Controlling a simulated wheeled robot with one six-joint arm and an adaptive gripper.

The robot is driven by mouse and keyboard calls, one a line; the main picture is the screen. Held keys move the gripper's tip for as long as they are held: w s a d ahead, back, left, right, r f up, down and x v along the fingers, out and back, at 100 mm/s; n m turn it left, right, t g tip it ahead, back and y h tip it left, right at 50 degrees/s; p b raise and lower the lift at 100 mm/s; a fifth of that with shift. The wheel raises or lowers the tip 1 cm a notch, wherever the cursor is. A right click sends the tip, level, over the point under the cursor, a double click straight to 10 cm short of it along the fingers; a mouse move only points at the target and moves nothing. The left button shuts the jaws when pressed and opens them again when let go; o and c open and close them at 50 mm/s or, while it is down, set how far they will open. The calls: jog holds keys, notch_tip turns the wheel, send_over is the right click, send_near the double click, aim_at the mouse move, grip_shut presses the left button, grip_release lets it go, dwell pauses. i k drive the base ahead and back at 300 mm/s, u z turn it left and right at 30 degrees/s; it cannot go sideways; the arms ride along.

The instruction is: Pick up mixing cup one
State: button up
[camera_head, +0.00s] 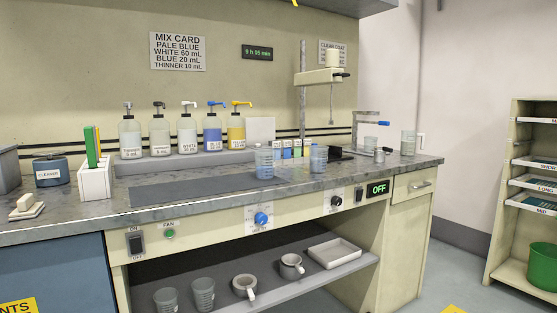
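Several clear cups are in view, and I cannot tell which is mixing cup one. One clear graduated cup (264,162) stands upright on the bench near the front, right of the dark mat. Another clear cup (318,159) stands to its right. Two more clear cups, a left one (165,300) and a right one (203,294), stand on the lower shelf, partly cut off by the bottom edge. My gripper is not in view.
Pump bottles (159,135) line a raised ledge at the back of the bench (110,213). A stirrer stand (303,95) rises behind the right cup. A white holder (95,182) stands left. The dark mat (190,190) is clear. Two handled cups (243,287) and a white tray (335,253) sit below.

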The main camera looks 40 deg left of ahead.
aim_at(318, 155)
jog(key=u, duration=1)
jog(key=i, duration=1.35)
jog(key=u, duration=0.9)
